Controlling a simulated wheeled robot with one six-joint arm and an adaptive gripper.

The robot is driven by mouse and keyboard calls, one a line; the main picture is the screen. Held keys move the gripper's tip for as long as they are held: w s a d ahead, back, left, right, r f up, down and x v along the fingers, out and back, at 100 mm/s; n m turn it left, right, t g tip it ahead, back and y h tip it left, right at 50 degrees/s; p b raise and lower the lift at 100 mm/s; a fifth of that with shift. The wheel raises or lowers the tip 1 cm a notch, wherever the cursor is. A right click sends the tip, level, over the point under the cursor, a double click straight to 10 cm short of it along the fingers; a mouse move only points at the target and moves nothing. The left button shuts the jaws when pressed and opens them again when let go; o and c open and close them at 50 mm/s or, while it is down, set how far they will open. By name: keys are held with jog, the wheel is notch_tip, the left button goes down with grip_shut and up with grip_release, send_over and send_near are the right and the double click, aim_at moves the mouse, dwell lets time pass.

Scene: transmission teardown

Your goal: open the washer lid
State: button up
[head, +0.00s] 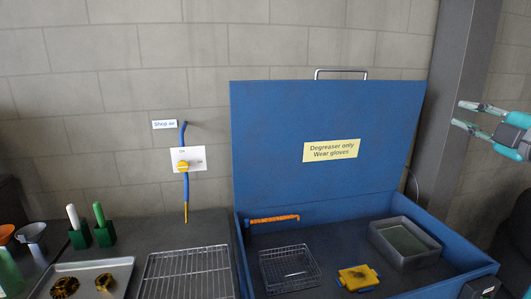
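The washer is a blue box with its lid (270,130) standing upright and open against the back. The lid has a metal handle (341,72) on its top edge and a yellow label (331,150) reading "Degreaser only Wear gloves". The washer tub (462,277) is open below it. My gripper (467,114) is at the far right, right of the lid and apart from it. Its two fingers are spread and nothing is between them.
Inside the tub are a wire basket (290,270), a yellow piece (358,278), an orange brush-like tool (274,218) and a grey tray (404,241). A wire rack (186,272), a parts tray (125,272) and a yellow-handled wall valve (183,166) are left. A dark column (463,60) stands behind my gripper.

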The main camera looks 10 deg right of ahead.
jog(key=w+a+f+m+h, duration=0.1)
jog(key=w+a+f+m, duration=0.2)
jog(key=f, duration=0.9)
jog(key=a+f+m+h, duration=0.1)
jog(key=a+f+m, duration=0.3)
jog(key=f, duration=0.8)
jog(key=s+a+f+m+g, duration=0.1)
jog(key=s+a+f+m, duration=0.25)
jog(key=f, duration=0.55)
jog(key=s+a+f+m+g, duration=0.1)
jog(key=s+a+f+m, duration=0.3)
jog(key=f, duration=0.6)
jog(key=s+a+f+m+g, duration=0.1)
jog(key=s+a+f, duration=0.45)
jog(key=s, duration=0.25)
jog(key=s+a+f+m, duration=0.1)
jog(key=s+a+f, duration=0.45)
jog(key=s, duration=0.35)
jog(key=s+a, duration=0.2)
jog(key=s, duration=0.7)
jog(key=s+a+g+y, duration=0.1)
jog(key=s+a, duration=0.1)
jog(key=s, duration=0.7)
jog(key=shift+s+a+r+m, duration=0.3)
jog(key=shift+a+r+m, duration=0.05)
jog(key=shift+r, duration=0.1)
jog(key=shift+s+r+y, duration=0.2)
jog(key=shift+s+y, duration=0.1)
jog(key=shift+s, duration=0.05)
